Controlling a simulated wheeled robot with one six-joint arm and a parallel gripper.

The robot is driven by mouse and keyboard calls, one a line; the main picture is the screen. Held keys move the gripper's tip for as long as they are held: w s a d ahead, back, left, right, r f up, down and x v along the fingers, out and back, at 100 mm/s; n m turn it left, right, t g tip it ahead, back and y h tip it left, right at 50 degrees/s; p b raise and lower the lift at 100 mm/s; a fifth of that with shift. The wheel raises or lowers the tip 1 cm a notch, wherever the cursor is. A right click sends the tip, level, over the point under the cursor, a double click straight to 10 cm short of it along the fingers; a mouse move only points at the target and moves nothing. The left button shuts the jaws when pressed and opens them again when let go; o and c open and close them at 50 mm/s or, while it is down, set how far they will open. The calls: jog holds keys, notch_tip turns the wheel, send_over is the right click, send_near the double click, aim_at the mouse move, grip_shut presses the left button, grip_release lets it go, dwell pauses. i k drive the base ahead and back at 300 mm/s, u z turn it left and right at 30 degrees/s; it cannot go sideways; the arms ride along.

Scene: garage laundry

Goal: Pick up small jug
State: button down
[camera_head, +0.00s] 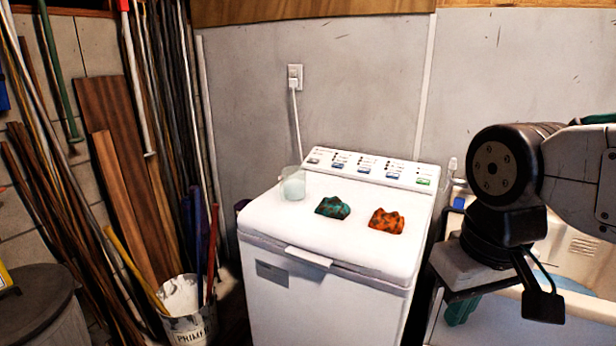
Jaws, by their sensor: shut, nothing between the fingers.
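A small clear jug (292,184) with pale, milky-looking contents stands upright on the back left of the white washing machine's lid (285,222). My gripper (542,302) hangs at the right of the picture, in front of the white tub and well apart from the jug. It is shut and empty. Its fingers show only in part.
A teal-and-dark crumpled cloth (333,208) and an orange patterned cloth (386,221) lie right of the jug. The control panel (370,167) rises behind. A white bucket (187,312) and leaning poles stand left. A white tub (585,320) stands right.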

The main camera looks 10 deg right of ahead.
aim_at(294, 184)
jog(key=u, duration=0.05)
jog(key=i, duration=0.3)
jog(key=u, duration=0.5)
jog(key=k, duration=1.1)
jog(key=u, duration=0.85)
jog(key=i, duration=1.1)
jog(key=z, duration=0.9)
jog(key=i, duration=1)
jog(key=z, duration=0.75)
